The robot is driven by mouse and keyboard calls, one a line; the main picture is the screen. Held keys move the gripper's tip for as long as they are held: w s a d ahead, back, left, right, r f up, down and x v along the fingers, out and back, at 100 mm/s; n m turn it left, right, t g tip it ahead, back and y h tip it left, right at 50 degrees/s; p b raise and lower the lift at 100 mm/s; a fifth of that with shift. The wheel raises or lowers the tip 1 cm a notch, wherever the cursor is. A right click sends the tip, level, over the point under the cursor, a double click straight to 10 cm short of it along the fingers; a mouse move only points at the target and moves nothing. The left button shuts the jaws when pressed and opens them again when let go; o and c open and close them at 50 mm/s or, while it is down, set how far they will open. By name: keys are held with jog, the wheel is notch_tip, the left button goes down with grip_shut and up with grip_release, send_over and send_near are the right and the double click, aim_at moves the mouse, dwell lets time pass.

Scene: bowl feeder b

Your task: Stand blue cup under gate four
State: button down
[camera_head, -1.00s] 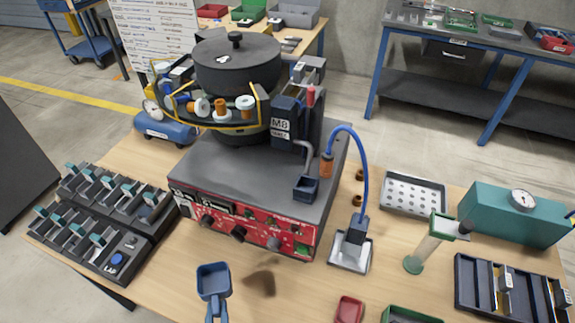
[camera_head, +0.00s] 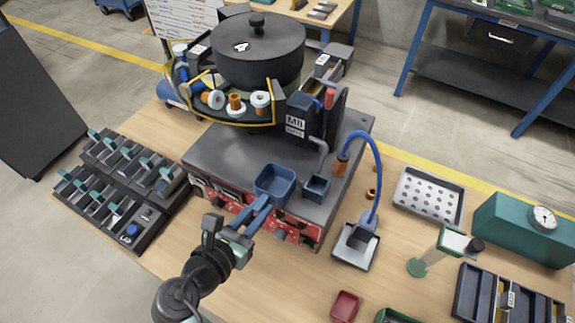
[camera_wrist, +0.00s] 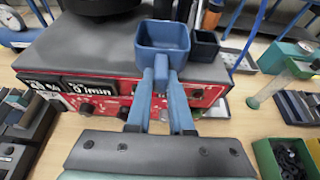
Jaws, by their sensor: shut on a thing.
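A square, open blue cup (camera_head: 275,184) is held upright by its near side, in front of the feeder's spout; it looks empty. It is large at the top of the wrist view (camera_wrist: 163,40). My gripper (camera_head: 262,206) has its two long blue fingers closed on the cup's near side, also seen in the wrist view (camera_wrist: 161,76). I cannot read which gate is number four.
The feeder base (camera_head: 220,165) with red front panel lies under the held cup. Racks with teal tabs (camera_head: 120,180) stand left. Right are a blue hose on a tray (camera_head: 355,250), a perforated tray (camera_head: 430,195), a teal box (camera_head: 520,225) and a red tray (camera_head: 344,306).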

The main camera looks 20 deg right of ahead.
aim_at(282, 177)
jog(key=w+d, duration=0.4)
jog(key=d, duration=0.1)
jog(key=shift+w+d+p, duration=0.2)
jog(key=shift+d+p, duration=0.1)
jog(key=shift+p, duration=0.05)
jog(key=w+d, duration=0.2)
jog(key=d, duration=0.1)
jog(key=shift+w+d+p, duration=0.15)
jog(key=shift+w+p, duration=0.1)
jog(key=shift+p, duration=0.05)
jog(key=shift+f, duration=0.75)
jog(key=shift+f, duration=0.15)
jog(key=c, duration=0.8)
grip_release()
